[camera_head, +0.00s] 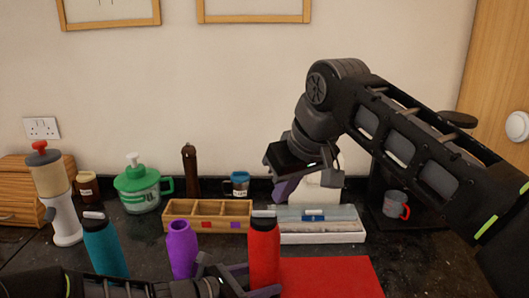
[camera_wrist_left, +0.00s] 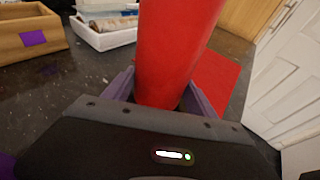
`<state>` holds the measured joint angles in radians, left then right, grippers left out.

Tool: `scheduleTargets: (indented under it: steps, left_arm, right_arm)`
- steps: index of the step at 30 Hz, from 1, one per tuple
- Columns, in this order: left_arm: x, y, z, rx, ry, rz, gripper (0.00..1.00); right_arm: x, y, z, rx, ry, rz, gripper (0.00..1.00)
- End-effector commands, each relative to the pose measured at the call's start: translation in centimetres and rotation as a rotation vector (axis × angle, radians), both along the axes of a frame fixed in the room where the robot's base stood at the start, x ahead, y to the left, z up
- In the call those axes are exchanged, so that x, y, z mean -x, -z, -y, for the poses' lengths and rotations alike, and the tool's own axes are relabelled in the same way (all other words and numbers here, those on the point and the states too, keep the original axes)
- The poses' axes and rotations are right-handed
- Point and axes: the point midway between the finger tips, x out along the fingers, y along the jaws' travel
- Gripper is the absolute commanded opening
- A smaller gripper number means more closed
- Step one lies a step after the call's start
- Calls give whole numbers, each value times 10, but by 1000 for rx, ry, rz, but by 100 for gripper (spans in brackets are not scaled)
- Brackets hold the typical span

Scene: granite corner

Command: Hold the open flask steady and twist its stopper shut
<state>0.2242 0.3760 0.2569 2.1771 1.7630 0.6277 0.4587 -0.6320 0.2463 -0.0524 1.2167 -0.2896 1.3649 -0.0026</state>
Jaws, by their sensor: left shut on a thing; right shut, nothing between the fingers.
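A red flask (camera_head: 264,255) with a dark and white top stands at the front centre. My left gripper (camera_head: 246,284) is shut around its lower part; the left wrist view also shows the red flask (camera_wrist_left: 175,50) between the purple fingers (camera_wrist_left: 160,100). A purple flask (camera_head: 182,250) with an open-looking mouth stands just left of it. A teal flask (camera_head: 104,248) with a dark and white top stands further left. My right gripper (camera_head: 287,187) is shut and empty, raised behind and above the red flask. I cannot make out a loose stopper.
A wooden compartment box (camera_head: 176,224) with purple and red marks and a white tray (camera_head: 340,238) stand behind the flasks. A red mat (camera_head: 345,275) lies right of the red flask. A green-lidded jug (camera_head: 140,190), a grey mug (camera_head: 396,204) and a white-bodied grinder (camera_head: 65,220) stand around.

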Motion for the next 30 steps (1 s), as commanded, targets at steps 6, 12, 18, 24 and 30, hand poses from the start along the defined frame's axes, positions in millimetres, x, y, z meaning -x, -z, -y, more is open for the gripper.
scheduleTargets:
  steps: [6, 12, 18, 24, 30]
  left_arm:
    - [0, -1, 0, 1, 1, 2, 43]
    - [0, -1, 0, 1, 0, 2, 80]
    - [0, -1, 0, 0, 0, 1, 91]
    - [0, -1, 0, 1, 0, 1, 91]
    - [6, -5, -10, 1, -1, 2, 91]
  right_arm:
    - [0, 0, 0, 0, 0, 0, 0]
    - [0, 0, 0, -1, 0, 1, 0]
    - [0, 0, 0, -1, 0, 1, 0]
    - [0, 0, 0, -1, 0, 1, 0]
    - [0, 0, 0, -1, 0, 1, 0]
